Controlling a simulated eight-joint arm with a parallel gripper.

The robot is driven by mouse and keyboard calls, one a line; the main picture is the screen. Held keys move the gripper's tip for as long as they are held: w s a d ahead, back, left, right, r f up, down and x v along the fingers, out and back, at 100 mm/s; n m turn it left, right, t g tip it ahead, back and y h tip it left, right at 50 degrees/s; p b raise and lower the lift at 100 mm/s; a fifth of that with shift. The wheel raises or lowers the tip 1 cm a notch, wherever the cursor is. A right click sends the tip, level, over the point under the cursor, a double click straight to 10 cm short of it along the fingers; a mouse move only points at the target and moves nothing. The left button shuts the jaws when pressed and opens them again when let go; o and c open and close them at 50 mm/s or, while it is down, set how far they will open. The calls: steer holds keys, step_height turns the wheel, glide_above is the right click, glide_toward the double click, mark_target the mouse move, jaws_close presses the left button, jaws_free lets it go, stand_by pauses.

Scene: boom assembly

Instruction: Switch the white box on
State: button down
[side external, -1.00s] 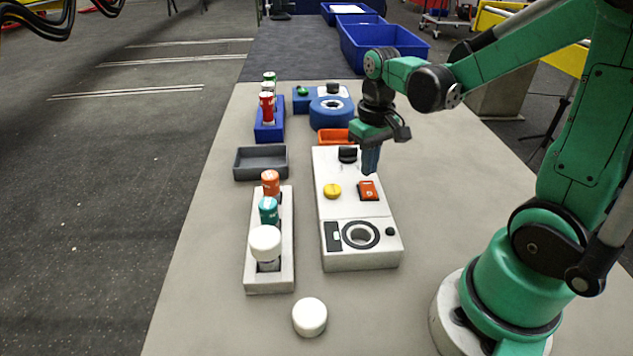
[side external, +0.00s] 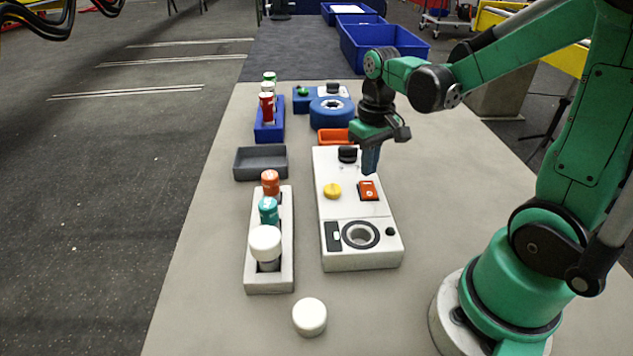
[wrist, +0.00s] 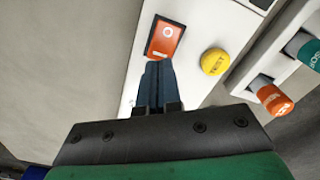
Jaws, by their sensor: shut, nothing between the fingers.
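The white box (side external: 352,258) lies on the table, with an orange rocker switch (side external: 368,190), a yellow knob (side external: 332,191), a black knob (side external: 347,154) and a dark round socket (side external: 361,235) on its top. My gripper (side external: 370,172) is shut and empty, pointing down over the box just behind the orange switch. In the wrist view the shut fingertips (wrist: 157,66) are at the near edge of the orange switch (wrist: 165,38), which shows a circle mark at its far end. Whether they touch it I cannot tell. The yellow knob (wrist: 214,62) is to their right.
A white rack (side external: 286,268) with orange, teal and white-capped bottles stands left of the box. A grey tray (side external: 260,176), a blue rack (side external: 269,136), an orange tray (side external: 330,137) and a blue round device (side external: 331,112) are behind. A white cap (side external: 309,317) lies in front.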

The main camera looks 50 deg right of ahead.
mark_target(366, 183)
steer(key=shift+f, duration=1.15)
stand_by(0.4)
steer(key=shift+r, duration=3.5)
steer(key=a+r+n+t, duration=0.1)
steer(key=a+n+t, duration=0.2)
steer(key=a+t, duration=0.4)
steer(key=a, duration=0.2)
steer(key=shift+a+r, duration=0.15)
steer(key=shift+a, duration=0.15)
steer(key=shift+s, duration=0.1)
